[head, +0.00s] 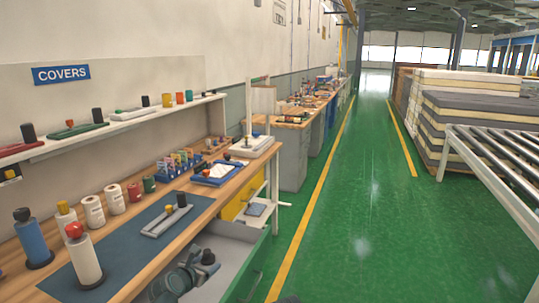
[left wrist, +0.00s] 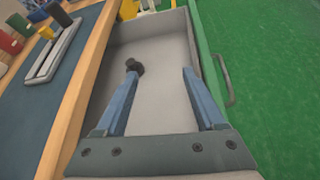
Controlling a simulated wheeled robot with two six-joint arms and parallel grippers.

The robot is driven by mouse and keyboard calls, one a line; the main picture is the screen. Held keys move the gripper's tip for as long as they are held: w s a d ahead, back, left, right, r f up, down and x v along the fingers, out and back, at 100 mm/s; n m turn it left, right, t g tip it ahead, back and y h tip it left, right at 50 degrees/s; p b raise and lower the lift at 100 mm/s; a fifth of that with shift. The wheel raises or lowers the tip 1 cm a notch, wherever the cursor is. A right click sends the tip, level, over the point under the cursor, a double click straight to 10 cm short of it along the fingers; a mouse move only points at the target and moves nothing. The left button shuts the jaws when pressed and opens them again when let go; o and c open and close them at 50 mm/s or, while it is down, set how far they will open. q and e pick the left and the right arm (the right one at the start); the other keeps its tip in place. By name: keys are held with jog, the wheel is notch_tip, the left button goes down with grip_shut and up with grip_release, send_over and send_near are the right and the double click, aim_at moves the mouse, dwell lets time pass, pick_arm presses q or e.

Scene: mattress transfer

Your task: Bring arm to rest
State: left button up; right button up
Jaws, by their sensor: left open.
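My left gripper (head: 190,268) is over the open grey drawer (head: 228,246) under the workbench. In the left wrist view the gripper (left wrist: 160,74) has its two blue fingers spread wide, with only the drawer floor (left wrist: 155,100) between them. A small black knob-like object (left wrist: 133,66) shows at the left fingertip; I cannot tell if it touches. The drawer's handle (left wrist: 223,80) is on its green front, right of the gripper. My right gripper is not clearly in view.
The workbench (head: 150,240) holds a blue mat (head: 115,255), bottles, white rolls (head: 93,210) and a grey tray with a black and a yellow knob (head: 168,216). A COVERS shelf (head: 110,128) runs above. The green floor (head: 360,220) is clear. Mattress stacks (head: 470,120) and a roller conveyor (head: 495,170) stand right.

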pick_arm(q)
jog(key=s+d+m+g, duration=0.1)
jog(key=d+m, duration=0.1)
jog(key=s+d+f+m+g+h+p, duration=0.1)
jog(key=d+m, duration=0.1)
jog(key=m, duration=0.1)
jog(key=s+d+f+m+g+p, duration=0.1)
jog(key=s+d+m, duration=0.1)
jog(key=d+m, duration=0.1)
jog(key=s+d+m+g+y+p, duration=0.2)
jog(key=s+m+g, duration=0.3)
jog(key=s+m, duration=0.5)
jog(key=s+d+m+g+y+p, duration=0.3)
jog(key=s+m, duration=0.8)
jog(key=m, duration=0.6)
jog(key=shift+s+d+f+g+p, duration=0.3)
jog(key=shift+d+g+p, duration=0.6)
jog(key=shift+p, duration=0.2)
jog(key=shift+c, duration=0.3)
